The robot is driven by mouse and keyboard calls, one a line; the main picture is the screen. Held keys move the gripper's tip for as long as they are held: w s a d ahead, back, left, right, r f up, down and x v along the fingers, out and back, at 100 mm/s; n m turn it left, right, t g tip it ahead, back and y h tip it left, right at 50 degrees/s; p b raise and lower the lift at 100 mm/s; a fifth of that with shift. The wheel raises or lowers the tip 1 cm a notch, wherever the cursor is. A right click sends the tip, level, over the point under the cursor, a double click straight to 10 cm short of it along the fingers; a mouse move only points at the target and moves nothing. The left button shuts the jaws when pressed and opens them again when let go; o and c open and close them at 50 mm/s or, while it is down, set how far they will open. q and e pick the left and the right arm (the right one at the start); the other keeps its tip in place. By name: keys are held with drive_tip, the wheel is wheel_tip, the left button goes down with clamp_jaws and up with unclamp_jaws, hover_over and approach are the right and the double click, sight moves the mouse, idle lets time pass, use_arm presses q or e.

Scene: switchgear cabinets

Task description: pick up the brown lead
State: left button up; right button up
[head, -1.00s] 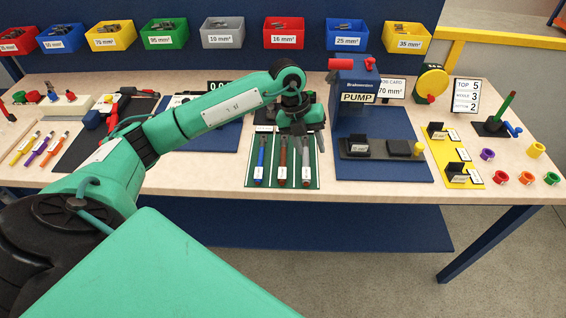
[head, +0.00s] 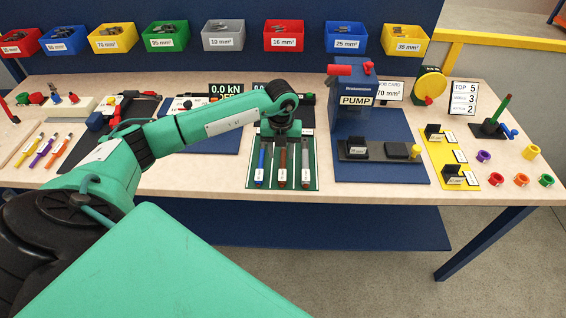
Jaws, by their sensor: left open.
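The brown lead (head: 282,163) lies lengthwise on the green mat (head: 293,184), between a blue lead (head: 261,163) and a grey lead (head: 305,160). Each lead has a white tag at its near end. My left gripper (head: 281,137) is open and points down over the far part of the brown lead. The wrist and gripper hide the lead's far end. I cannot tell whether the fingers touch the lead. My right gripper is not in view.
The blue pump stand (head: 352,112) is close on the right of the mat. A dark blue board (head: 215,138) lies to the left, under my arm. Coloured bins (head: 284,43) hang along the back. Coloured rings (head: 484,156) lie at the right.

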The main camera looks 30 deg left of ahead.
sight(283, 162)
use_arm(q)
drive_tip(key=f, duration=0.1)
drive_tip(key=f+p, duration=0.2)
drive_tip(key=shift+w+d+f, duration=0.15)
drive_tip(key=shift+w+f, duration=0.05)
drive_tip(key=shift+w, duration=0.05)
drive_tip(key=shift+f, duration=0.6)
clamp_jaws()
drive_tip(key=shift+w+r, duration=0.1)
